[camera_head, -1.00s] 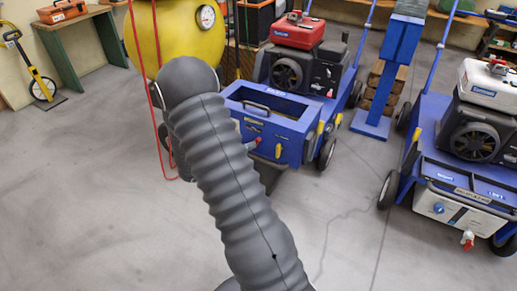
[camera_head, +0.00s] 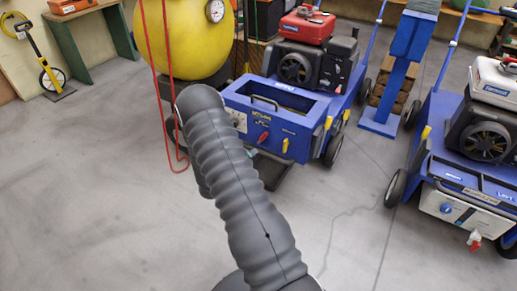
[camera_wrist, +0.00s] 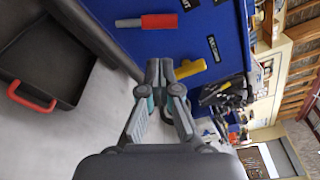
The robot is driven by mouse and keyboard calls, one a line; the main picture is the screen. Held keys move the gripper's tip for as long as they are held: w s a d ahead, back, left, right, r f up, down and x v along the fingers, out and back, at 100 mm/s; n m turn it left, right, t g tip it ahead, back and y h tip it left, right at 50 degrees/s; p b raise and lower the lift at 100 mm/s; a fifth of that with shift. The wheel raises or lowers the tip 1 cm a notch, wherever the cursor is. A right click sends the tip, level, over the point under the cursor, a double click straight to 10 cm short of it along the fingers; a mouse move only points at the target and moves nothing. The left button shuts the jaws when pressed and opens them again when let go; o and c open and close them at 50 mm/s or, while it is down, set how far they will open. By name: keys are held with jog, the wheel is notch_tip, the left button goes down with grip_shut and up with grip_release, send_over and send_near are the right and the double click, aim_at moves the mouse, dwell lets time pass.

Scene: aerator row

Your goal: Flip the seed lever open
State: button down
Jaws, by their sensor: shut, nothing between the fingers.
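The blue machine (camera_head: 312,121) in the middle of the head view has a red-gripped lever (camera_head: 264,137) and a yellow-gripped lever (camera_head: 285,145) on its front panel. The same panel fills the top of the wrist view, with the red-gripped lever (camera_wrist: 160,21) and, nearer my fingers, the yellow-gripped lever (camera_wrist: 190,68). The labels are too small to read, so I cannot tell which is the seed lever. My gripper (camera_wrist: 160,70) is shut and empty. Its tips appear beside the yellow grip; contact is unclear. In the head view my arm hides the gripper.
A dark tray with a red handle (camera_wrist: 32,97) sits left in the wrist view. A yellow tank (camera_head: 183,38) with red hoses stands behind my arm. A second blue machine (camera_head: 440,175) is at right. The grey floor between the machines and at left is clear.

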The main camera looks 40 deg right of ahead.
aim_at(270, 138)
jog(key=x, duration=0.9)
jog(key=shift+w, duration=0.1)
